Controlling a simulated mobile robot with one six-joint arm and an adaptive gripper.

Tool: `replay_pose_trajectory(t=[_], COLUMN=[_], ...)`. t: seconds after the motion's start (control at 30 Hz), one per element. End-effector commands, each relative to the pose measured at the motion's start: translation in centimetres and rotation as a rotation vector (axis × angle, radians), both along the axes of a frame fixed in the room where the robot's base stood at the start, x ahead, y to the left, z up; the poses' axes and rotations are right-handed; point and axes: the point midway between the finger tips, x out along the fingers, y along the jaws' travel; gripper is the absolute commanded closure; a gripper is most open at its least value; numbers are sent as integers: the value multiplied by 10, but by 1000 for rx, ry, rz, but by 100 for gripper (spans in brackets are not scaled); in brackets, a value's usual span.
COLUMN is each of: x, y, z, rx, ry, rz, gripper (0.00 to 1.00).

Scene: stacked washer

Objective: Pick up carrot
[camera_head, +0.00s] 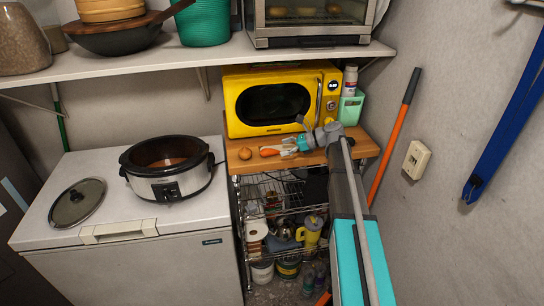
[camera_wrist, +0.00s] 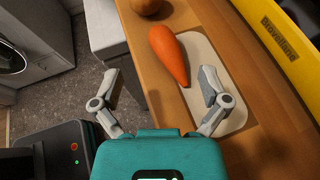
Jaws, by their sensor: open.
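The orange carrot (camera_wrist: 170,54) lies on a pale board (camera_wrist: 213,58) on a wooden cart top, its narrow end pointing toward my gripper. It also shows small in the head view (camera_head: 268,152), in front of the yellow microwave. My gripper (camera_wrist: 160,80) is open, with one finger to each side in the wrist view. The carrot's narrow end shows between the fingers, nearer the right one, and most of the carrot is beyond the fingertips. No contact is visible. In the head view my gripper (camera_head: 289,148) is just right of the carrot.
A round brown item (camera_wrist: 147,5) sits beyond the carrot; it also shows in the head view (camera_head: 245,153). The yellow microwave (camera_head: 275,100) stands close behind the board. A slow cooker (camera_head: 168,168) is on the white freezer (camera_head: 125,210) to the left. An orange pole (camera_head: 394,135) leans at the right.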

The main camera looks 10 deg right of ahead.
Motion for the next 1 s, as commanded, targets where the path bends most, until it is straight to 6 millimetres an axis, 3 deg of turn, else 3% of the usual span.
replay_pose_trajectory(t=[0.2,0.67,1.0], x=[4,6,19], y=[13,15,41], z=[-6,-9,-27], rx=[0,0,0], ry=[0,0,0], rz=[0,-1,0], gripper=[5,5,5])
